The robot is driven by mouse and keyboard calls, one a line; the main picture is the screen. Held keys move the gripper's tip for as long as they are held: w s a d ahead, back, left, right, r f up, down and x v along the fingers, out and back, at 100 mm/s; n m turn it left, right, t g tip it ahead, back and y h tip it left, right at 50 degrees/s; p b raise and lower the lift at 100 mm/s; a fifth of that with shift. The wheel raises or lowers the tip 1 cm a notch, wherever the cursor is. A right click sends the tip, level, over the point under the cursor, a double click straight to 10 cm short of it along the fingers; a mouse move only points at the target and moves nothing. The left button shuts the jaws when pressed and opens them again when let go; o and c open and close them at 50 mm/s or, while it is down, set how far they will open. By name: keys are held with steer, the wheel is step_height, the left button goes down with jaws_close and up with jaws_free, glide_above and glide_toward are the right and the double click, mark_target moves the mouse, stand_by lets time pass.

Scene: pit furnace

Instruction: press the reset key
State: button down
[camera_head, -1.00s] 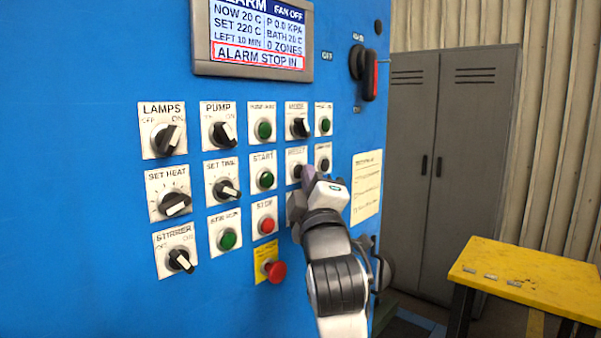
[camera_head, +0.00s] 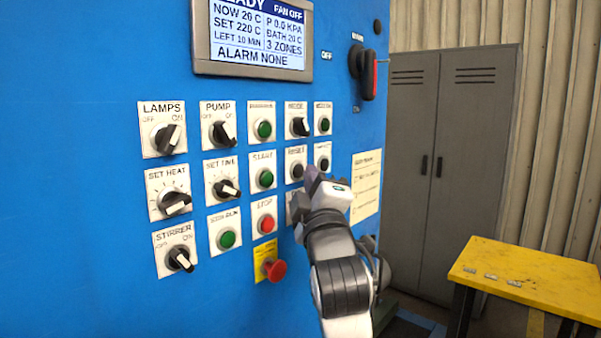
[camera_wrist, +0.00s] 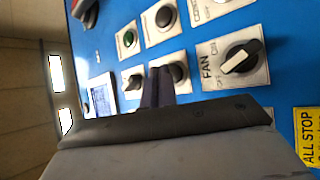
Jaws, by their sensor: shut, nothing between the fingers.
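The reset key (camera_head: 297,171) is a dark round button under a "RESET" label on the blue panel in the head view. It also shows in the wrist view (camera_wrist: 177,72), just beside my fingertips. My gripper (camera_head: 311,180) is shut and empty, its tips just right of and below the key in the head view. They appear slightly apart from it, though the exact gap is hard to judge. The panel screen (camera_head: 255,35) reads "READY", partly cut off, and "ALARM NONE".
Other keys and knobs crowd around: the fan knob (camera_wrist: 240,58), a dark button (camera_head: 323,163) to the right, the mode knob (camera_head: 299,126), and a red mushroom button (camera_head: 274,270). A yellow table (camera_head: 525,280) and grey cabinet (camera_head: 440,170) stand right.

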steer(key=shift+s+d, duration=0.15)
steer(key=shift+d, duration=0.1)
steer(key=s+d, duration=0.1)
steer(key=d, duration=0.1)
steer(key=s+d, duration=0.2)
stand_by(0.5)
stand_by(0.6)
